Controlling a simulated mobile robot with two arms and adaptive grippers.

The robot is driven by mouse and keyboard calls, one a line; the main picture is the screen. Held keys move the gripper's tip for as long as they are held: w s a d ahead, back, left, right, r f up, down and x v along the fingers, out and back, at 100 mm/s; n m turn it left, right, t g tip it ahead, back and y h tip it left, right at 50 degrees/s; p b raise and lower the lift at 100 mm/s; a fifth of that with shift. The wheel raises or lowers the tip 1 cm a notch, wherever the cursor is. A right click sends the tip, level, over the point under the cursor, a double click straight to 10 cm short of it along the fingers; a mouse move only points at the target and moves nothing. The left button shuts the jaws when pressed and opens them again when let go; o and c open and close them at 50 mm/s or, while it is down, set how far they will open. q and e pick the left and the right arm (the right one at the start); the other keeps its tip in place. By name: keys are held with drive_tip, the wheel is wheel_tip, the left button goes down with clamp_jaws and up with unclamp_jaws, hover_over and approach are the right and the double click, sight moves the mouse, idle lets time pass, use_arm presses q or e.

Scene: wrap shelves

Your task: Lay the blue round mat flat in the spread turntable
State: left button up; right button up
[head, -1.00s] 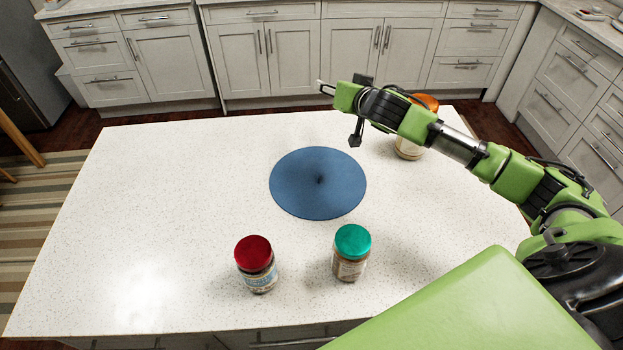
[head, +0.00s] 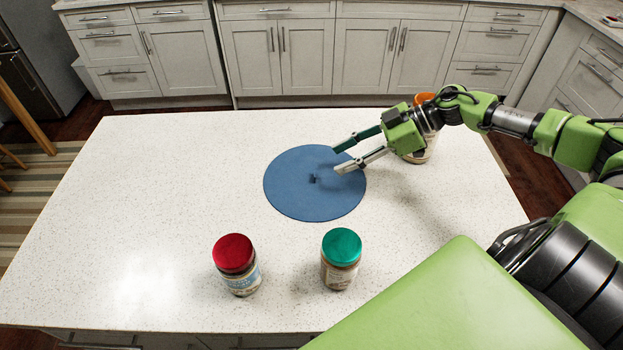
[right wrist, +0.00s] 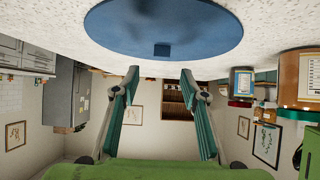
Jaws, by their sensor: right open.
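The blue round mat (head: 300,195) lies flat near the middle of the white counter, with a small dark raised piece (head: 313,179) at its centre. The mat fills the top of the right wrist view (right wrist: 110,28), where the centre piece also shows. I see no turntable separate from the mat. My right gripper (head: 336,160) is open and empty, its two fingers reaching over the mat's far right edge. In the right wrist view its spread fingers (right wrist: 160,74) have nothing between them. My left gripper is out of view.
A red-lidded jar (head: 240,280) and a green-lidded jar (head: 338,275) stand on the near side of the counter (head: 130,210). An orange-lidded jar (head: 420,157) stands at the far right, partly hidden by my right gripper. The counter's left side is clear.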

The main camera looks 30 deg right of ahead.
sight(315, 173)
drive_tip(key=shift+x, duration=1.05)
drive_tip(key=shift+p+x, duration=1)
drive_tip(key=shift+x, duration=1.4)
drive_tip(key=shift+a+f, duration=0.2)
drive_tip(key=shift+f, duration=0.15)
drive_tip(key=shift+s, duration=0.1)
clamp_jaws()
